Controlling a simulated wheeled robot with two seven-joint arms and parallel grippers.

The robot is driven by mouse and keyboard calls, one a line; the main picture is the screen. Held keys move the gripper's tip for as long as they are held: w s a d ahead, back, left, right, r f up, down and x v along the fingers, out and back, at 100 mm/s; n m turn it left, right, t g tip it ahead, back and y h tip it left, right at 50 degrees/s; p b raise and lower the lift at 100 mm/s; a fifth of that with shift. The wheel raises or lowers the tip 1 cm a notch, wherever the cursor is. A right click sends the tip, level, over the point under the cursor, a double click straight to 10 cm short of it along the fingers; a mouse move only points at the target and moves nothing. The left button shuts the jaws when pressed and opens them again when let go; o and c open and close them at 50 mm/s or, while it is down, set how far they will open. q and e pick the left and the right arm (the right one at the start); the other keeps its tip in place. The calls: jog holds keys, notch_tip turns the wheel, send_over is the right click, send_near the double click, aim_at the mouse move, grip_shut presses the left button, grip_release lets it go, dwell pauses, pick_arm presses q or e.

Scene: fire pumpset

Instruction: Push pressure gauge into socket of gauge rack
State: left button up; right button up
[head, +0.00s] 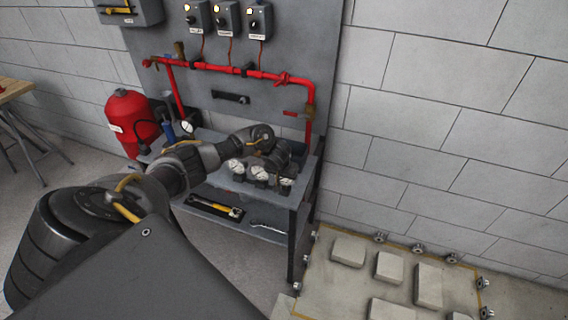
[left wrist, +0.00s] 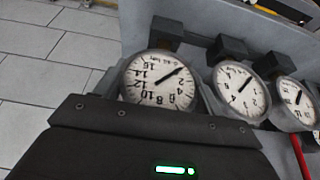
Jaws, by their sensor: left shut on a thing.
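Three round white-faced pressure gauges stand in a row near the right front of the workbench in the head view: left gauge (head: 236,166), middle gauge (head: 260,174) and right gauge (head: 286,183). My left gripper (head: 282,167) reaches in behind the row, at its right end. In the left wrist view it is shut on the nearest gauge (left wrist: 158,80), whose lower face is partly hidden by the gripper body. The other two gauges (left wrist: 241,92) (left wrist: 296,103) stand beside it, with dark blocks (left wrist: 230,48) behind. I cannot tell how deep any gauge sits. My right gripper is not in view.
Red pipes (head: 225,69) and switch boxes (head: 222,20) are on the panel behind the grey workbench (head: 312,168). Another gauge (head: 187,127) stands farther left near a red extinguisher (head: 131,118). Stone blocks (head: 389,266) lie at right.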

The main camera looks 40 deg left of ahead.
pick_arm(q)
jog(key=shift+f, duration=0.45)
jog(key=o, duration=1.8)
